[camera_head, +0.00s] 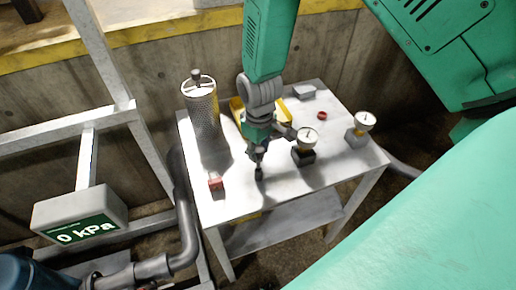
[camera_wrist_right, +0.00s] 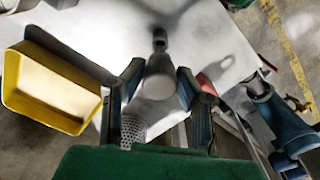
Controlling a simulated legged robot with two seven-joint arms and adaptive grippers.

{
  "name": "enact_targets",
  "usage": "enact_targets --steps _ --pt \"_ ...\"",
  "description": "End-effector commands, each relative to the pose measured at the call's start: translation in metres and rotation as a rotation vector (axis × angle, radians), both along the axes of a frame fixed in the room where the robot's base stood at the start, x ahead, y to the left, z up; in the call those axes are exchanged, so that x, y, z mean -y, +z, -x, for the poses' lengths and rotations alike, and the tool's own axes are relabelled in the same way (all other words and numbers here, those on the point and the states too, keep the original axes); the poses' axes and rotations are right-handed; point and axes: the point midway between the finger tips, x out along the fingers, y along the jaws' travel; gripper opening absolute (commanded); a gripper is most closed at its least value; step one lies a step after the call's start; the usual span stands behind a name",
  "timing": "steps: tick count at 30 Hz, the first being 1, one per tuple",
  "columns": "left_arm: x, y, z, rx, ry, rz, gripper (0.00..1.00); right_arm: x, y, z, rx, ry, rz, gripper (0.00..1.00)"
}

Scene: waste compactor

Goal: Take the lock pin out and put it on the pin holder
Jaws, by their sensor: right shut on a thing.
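My right gripper (camera_head: 258,158) points down over the front part of the metal table. It is shut on a grey, round-ended piece, which I take for the lock pin (camera_wrist_right: 158,78), between its two fingers in the right wrist view (camera_wrist_right: 158,92). A narrower dark end (camera_wrist_right: 160,38) shows beyond it against the tabletop. In the head view a small dark piece (camera_head: 259,174) shows just below the fingertips; I cannot tell whether it touches the table. I cannot identify the pin holder for certain. My left gripper is not in view.
The metal table (camera_head: 225,208) carries a perforated cylinder (camera_head: 202,115), a red block (camera_head: 215,182), a yellow tray (camera_wrist_right: 50,92), two gauges (camera_head: 307,137) (camera_head: 363,122) and a red ring (camera_head: 321,115). A 0 kPa display (camera_head: 82,218) stands left. Bare tabletop lies around the gripper's tip.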

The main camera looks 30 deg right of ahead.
Motion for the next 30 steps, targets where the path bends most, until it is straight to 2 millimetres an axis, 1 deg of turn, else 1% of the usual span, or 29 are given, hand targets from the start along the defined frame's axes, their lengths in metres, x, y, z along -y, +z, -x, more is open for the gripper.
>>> enact_targets --steps 11,30 --pt "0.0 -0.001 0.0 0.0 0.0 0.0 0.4 0.0 -0.001 0.0 0.0 -0.001 0.0 0.0" --pt "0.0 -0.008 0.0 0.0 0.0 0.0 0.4 0.0 -0.014 0.0 0.0 -0.001 -0.001 0.0"
